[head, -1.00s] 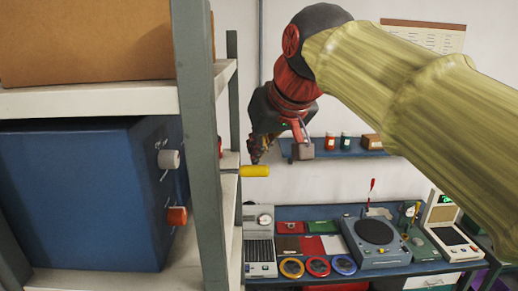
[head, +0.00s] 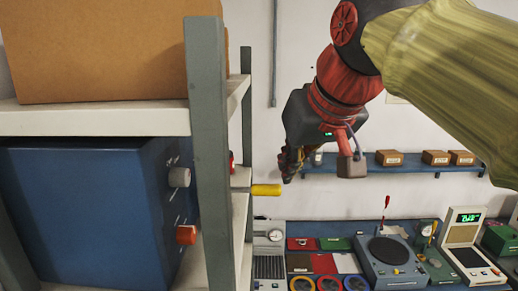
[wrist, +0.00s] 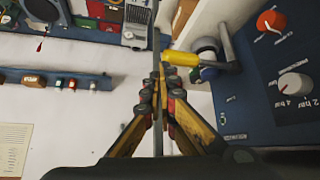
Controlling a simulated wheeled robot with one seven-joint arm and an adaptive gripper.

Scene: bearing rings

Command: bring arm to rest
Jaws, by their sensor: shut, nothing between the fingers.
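My gripper (head: 287,166) hangs in the air at the end of my arm, just right of the shelf rack (head: 211,150) in the head view. It is apart from the bench below and empty. In the wrist view my gripper (wrist: 160,82) has its fingers together, with a grey rack post running past behind them. A yellow handle (head: 266,190) sticks out from the rack just below my gripper; it also shows in the wrist view (wrist: 181,58), close to the fingertips.
A blue box with knobs (head: 90,215) and a cardboard box (head: 110,50) stand on the rack at left. A bench (head: 340,228) below holds coloured rings, trays and devices. A blue wall shelf (head: 400,168) carries small boxes. Open air lies right of my gripper.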

